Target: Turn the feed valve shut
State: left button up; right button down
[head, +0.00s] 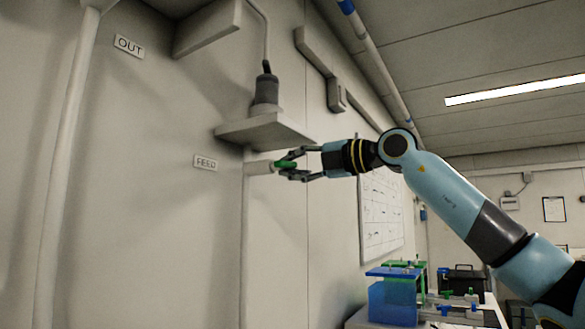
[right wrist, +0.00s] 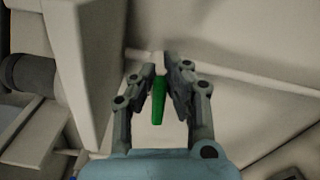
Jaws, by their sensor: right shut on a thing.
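The feed valve's green handle (head: 285,164) sits at the end of a pale stub (head: 259,168) on the wall pipe, beside the FEED label (head: 206,162). My right gripper (head: 284,165) reaches it from the right and is shut on the green handle. In the right wrist view the handle (right wrist: 159,101) stands between the two fingers of my right gripper (right wrist: 163,75). The fingers hide part of the handle and valve body. My left gripper is in neither view.
A shelf (head: 265,131) carrying a dark grey cylinder (head: 266,90) juts out just above the valve. An OUT label (head: 129,46) is at the upper left. A bench with a blue box (head: 392,301) and several small items stands low, right of centre.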

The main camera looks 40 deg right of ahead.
jog(key=shift+m+b, duration=0.3)
jog(key=shift+m, duration=1.1)
jog(key=shift+f, duration=0.15)
jog(key=c, duration=1.5)
grip_release()
jog(key=shift+s, duration=0.1)
jog(key=shift+c, duration=0.2)
jog(key=shift+o, duration=1.1)
jog(key=shift+s+a, duration=0.1)
jog(key=shift+a, duration=0.05)
jog(key=shift+f, duration=0.1)
